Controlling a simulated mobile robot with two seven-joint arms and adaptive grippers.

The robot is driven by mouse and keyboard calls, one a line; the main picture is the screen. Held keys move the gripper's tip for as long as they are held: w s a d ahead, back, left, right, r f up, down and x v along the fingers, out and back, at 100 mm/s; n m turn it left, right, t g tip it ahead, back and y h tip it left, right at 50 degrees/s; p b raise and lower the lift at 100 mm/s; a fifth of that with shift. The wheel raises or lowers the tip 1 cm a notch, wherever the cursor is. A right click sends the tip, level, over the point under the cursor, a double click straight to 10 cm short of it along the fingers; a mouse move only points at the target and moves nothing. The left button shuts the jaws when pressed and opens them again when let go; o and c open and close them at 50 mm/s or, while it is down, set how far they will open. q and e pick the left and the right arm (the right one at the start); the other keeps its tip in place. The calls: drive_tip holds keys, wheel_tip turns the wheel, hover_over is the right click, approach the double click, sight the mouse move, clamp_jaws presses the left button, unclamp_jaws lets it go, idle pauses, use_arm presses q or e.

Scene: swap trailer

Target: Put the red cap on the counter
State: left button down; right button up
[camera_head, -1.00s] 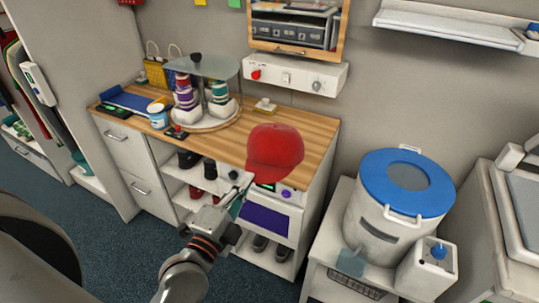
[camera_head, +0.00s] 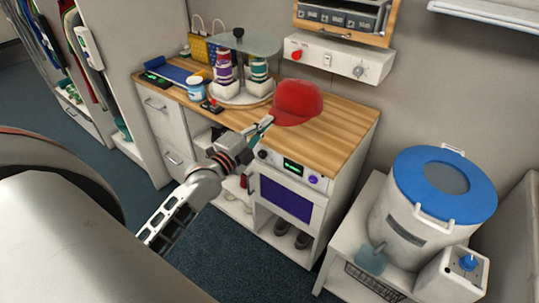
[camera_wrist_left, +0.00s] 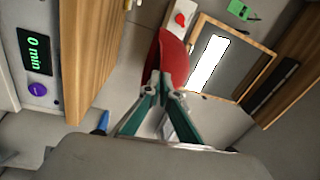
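In the left wrist view the cap (camera_wrist_left: 172,62) sits between the green-sided fingertips (camera_wrist_left: 165,83). The counter edge (camera_wrist_left: 92,50) shows to the left there, apart from the cap, so the cap appears held up rather than resting. My right gripper is not in view.
A round carousel (camera_head: 243,95) with several spools stands on the counter left of the cap. A white jar (camera_head: 195,87) and a small joystick (camera_head: 212,105) are farther left. The counter's right part is bare. A blue-lidded bin (camera_head: 444,185) stands at right.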

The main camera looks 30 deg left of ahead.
use_arm(q)
wheel_tip(320, 180, down, 12)
drive_tip(key=b, duration=0.3)
drive_tip(key=shift+f, duration=0.2)
drive_tip(key=shift+f, duration=0.2)
drive_tip(key=c, duration=2.3)
unclamp_jaws()
drive_tip(key=shift+r, duration=0.1)
